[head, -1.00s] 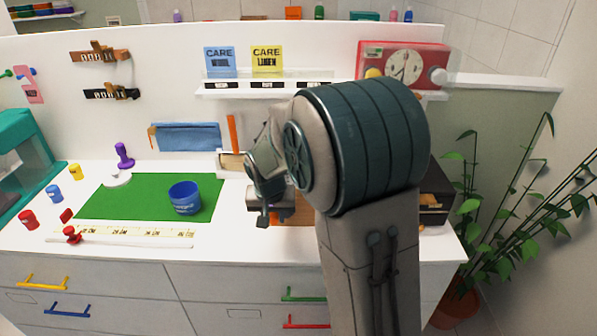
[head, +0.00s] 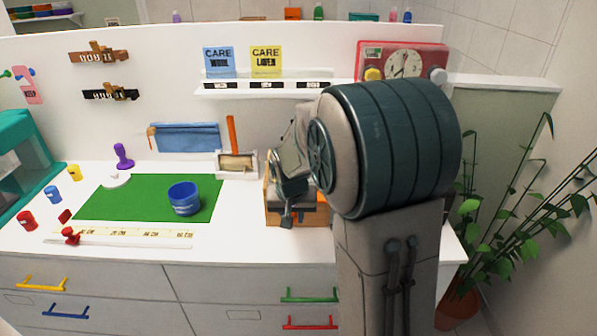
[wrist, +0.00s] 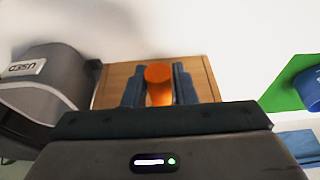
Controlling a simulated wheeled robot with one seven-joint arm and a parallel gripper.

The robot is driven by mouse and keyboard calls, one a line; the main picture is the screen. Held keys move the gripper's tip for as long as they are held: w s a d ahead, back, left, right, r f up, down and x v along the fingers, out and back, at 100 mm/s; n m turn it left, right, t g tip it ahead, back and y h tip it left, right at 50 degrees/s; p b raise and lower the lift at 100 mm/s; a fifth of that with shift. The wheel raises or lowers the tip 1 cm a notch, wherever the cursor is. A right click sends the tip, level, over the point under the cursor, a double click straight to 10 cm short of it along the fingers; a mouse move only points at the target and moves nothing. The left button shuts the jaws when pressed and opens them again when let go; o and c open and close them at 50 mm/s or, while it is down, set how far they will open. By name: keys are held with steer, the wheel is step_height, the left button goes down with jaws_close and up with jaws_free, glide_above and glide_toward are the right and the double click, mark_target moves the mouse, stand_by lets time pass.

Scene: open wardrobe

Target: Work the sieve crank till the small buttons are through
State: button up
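The sieve appears to be the wooden box (head: 283,216) right of the green mat, partly hidden by my arm. In the wrist view its wooden top (wrist: 203,72) lies under my fingers. An upright orange knob (wrist: 158,76), apparently the crank's handle, stands between the fingers. In the head view my gripper (head: 287,214) is over the box's front left. No small buttons can be made out; the sieve's inside is hidden.
A blue cup (head: 184,206) stands on the green mat (head: 125,200). Behind it, a small white box (head: 238,168) holds an orange-handled tool. A dark grey box (wrist: 45,80) with a label stands close beside the sieve. A plant (head: 510,225) is at the right.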

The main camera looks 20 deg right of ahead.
steer(key=shift+a, duration=0.1)
steer(key=shift+w+a, duration=0.25)
steer(key=shift+a, duration=0.5)
steer(key=shift+w+a, duration=0.25)
steer(key=shift+a, duration=0.5)
steer(key=shift+w+a, duration=0.25)
steer(key=shift+a, duration=0.5)
steer(key=shift+d, duration=0.15)
steer(key=o, duration=0.3)
steer(key=d, duration=0.1)
steer(key=s+d, duration=0.1)
steer(key=d+b, duration=0.1)
steer(key=d, duration=0.1)
steer(key=shift+s, duration=0.25)
steer(key=shift+d+f, duration=0.1)
steer(key=shift+d, duration=0.3)
steer(key=c, duration=0.3)
steer(key=shift+a, duration=0.15)
steer(key=a, duration=0.1)
steer(key=w+a, duration=0.1)
steer(key=a, duration=0.2)
steer(key=shift+w+a, duration=0.25)
steer(key=shift+a, duration=0.15)
